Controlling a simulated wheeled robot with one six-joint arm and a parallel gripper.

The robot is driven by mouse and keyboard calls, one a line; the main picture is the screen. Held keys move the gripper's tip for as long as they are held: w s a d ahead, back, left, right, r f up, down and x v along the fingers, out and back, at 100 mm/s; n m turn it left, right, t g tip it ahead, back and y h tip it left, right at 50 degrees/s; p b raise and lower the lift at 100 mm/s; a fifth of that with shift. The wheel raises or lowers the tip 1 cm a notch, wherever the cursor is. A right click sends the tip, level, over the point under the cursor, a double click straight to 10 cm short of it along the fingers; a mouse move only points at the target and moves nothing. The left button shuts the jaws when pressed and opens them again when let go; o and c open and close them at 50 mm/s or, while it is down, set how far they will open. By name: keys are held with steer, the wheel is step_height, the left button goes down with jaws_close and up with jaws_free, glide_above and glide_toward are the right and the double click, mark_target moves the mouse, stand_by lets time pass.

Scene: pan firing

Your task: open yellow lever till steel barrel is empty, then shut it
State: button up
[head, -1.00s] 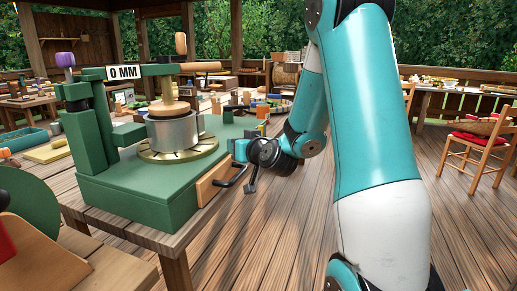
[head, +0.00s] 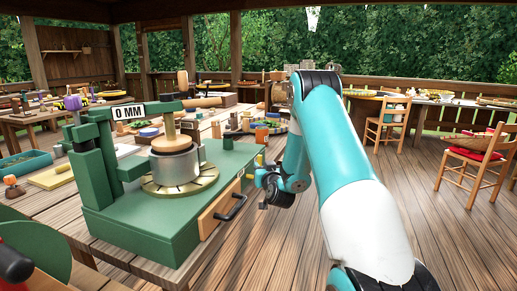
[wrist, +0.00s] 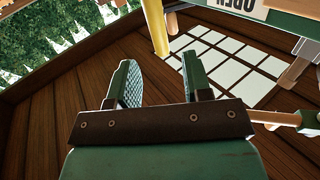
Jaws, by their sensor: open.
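The steel barrel (head: 175,166) stands upright on a brass dial plate of the green machine (head: 150,225), with a wooden piece in its top. Its contents are hidden. A small yellow part (head: 259,160), perhaps the lever, shows at the machine's right end, just above my gripper. A yellow rod (wrist: 155,28), possibly the same lever, shows in the wrist view beyond the fingertips and apart from them. My gripper (wrist: 158,76) is open, with nothing between its fingers. In the head view my gripper (head: 264,203) hangs right of the machine.
A wooden drawer front with a dark handle (head: 232,210) projects on the machine's right side, close to my gripper. A partly cropped sign (wrist: 240,5) and a white grid panel (wrist: 222,62) show in the wrist view. A chair (head: 470,170) stands right; deck floor between is clear.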

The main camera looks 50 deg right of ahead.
mark_target(260, 161)
steer(key=p+x, duration=0.3)
steer(key=x, duration=0.5)
steer(key=shift+w+d, duration=0.1)
jaws_close()
